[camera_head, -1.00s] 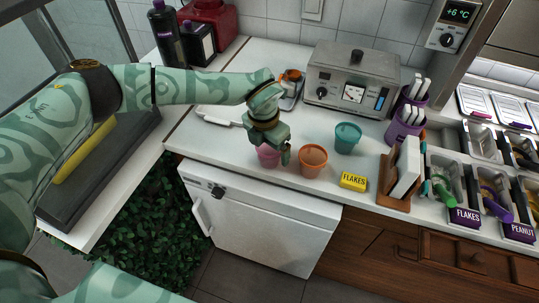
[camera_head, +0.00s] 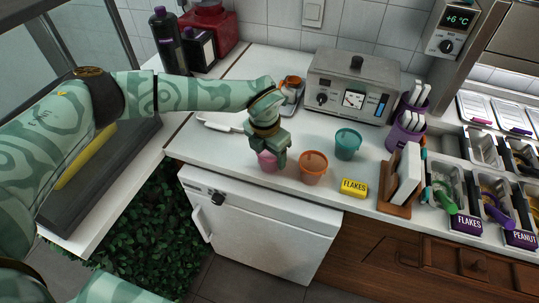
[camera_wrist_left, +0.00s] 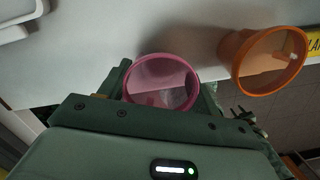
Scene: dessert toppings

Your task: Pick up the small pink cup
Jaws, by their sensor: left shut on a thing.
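The small pink cup (camera_head: 267,161) stands on the white counter near its front edge, partly hidden behind my left gripper (camera_head: 268,158). My left gripper reaches down from above and is shut on the pink cup. In the left wrist view, the round pink rim of the cup (camera_wrist_left: 162,82) shows between the two fingers of the gripper (camera_wrist_left: 163,92). I cannot tell if the cup's base is touching the counter. My right gripper is not in view.
An orange cup (camera_head: 313,167) stands just right of the pink one, and a teal cup (camera_head: 348,144) behind it. A yellow flakes box (camera_head: 354,187) and a wooden holder (camera_head: 397,195) are further right. A metal appliance (camera_head: 349,87) stands behind.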

